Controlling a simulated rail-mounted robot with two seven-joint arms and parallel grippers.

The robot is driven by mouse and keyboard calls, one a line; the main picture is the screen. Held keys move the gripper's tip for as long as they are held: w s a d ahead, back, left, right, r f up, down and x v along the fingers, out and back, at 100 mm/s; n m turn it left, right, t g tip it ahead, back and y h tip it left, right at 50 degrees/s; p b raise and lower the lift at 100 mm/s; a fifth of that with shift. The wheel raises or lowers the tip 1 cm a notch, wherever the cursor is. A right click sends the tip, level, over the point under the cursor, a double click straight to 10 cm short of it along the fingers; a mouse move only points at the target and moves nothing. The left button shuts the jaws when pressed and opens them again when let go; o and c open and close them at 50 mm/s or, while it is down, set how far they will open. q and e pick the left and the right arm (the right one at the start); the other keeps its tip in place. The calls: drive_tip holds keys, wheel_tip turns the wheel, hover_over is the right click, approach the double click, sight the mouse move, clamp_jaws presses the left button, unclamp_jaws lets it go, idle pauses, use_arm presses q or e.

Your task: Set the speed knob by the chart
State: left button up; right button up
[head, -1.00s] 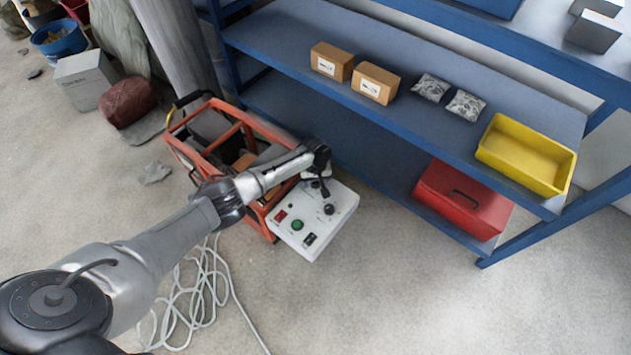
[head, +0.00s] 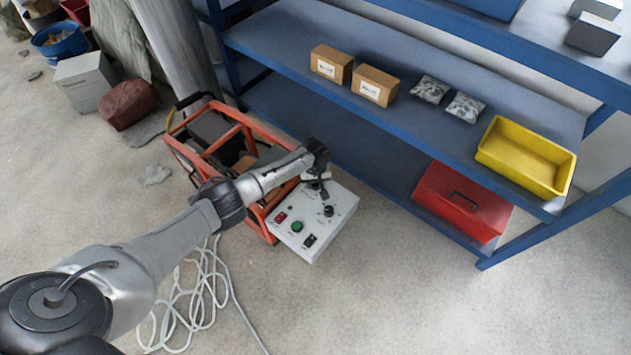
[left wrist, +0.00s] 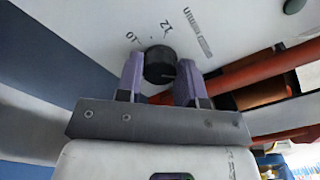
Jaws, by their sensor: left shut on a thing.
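A white control panel (head: 316,232) sits at the end of the orange-framed machine. My left gripper (head: 317,187) points down at the panel's far part. In the left wrist view its two purple fingers (left wrist: 160,66) are on either side of a black round knob (left wrist: 159,62) and shut on it. The knob's pointer is hard to read. A second black knob (head: 328,210) stands free on the panel. No chart is readable. My right gripper is not in view.
The panel also carries a green button (head: 297,227), a red switch (head: 281,216) and a black switch (head: 310,240). The orange frame (head: 240,118) is behind. Blue shelving (head: 420,120) stands to the right. A pale cable (head: 205,290) lies on the floor.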

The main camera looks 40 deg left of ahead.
use_arm(q)
drive_tip(key=m+p, duration=0.1)
drive_tip(key=m, duration=0.1)
drive_tip(key=shift+r+m, duration=0.15)
drive_tip(key=shift+m, duration=0.15)
drive_tip(key=m+p, duration=0.1)
drive_tip(key=m, duration=0.1)
drive_tip(key=shift+m, duration=0.3)
drive_tip(key=m, duration=0.2)
drive_tip(key=shift+m+p, duration=0.35)
drive_tip(key=shift+m, duration=0.05)
drive_tip(key=m, duration=0.3)
drive_tip(key=shift+m, duration=0.3)
drive_tip(key=m, duration=0.4)
drive_tip(key=shift+m, duration=0.3)
drive_tip(key=m, duration=0.4)
drive_tip(key=shift+m, duration=0.6)
drive_tip(key=o, duration=0.9)
